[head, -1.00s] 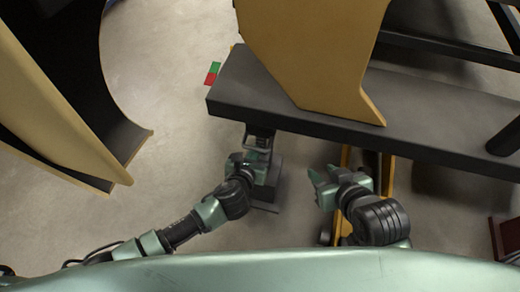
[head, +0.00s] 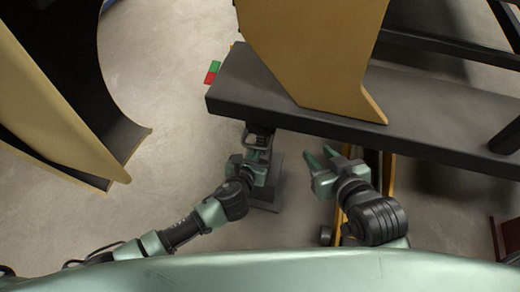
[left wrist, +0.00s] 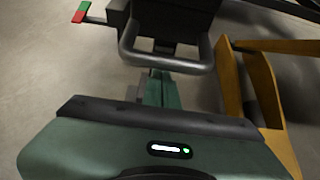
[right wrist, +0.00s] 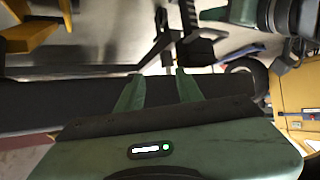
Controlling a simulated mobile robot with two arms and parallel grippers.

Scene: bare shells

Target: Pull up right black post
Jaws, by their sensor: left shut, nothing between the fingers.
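A black post (head: 272,185) stands on a floor plate under the near left end of the long dark beam (head: 320,118). A grey loop handle (head: 258,137) sits at its top under the beam edge; it also shows in the left wrist view (left wrist: 165,61). My left gripper (head: 260,155) is shut and empty at this handle. Its fingertips (left wrist: 160,75) meet the handle bar from the near side; I cannot tell whether they touch it. My right gripper (head: 331,156) is open and empty, right of the post, below the beam's front edge. Its fingers (right wrist: 157,82) are apart.
Tan upright panels (head: 318,50) rise from the beam, and a curved tan and black shell (head: 60,110) stands at left. A red and green block (head: 212,72) is beyond the beam's left end. A yellow support (head: 388,178) is behind my right gripper.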

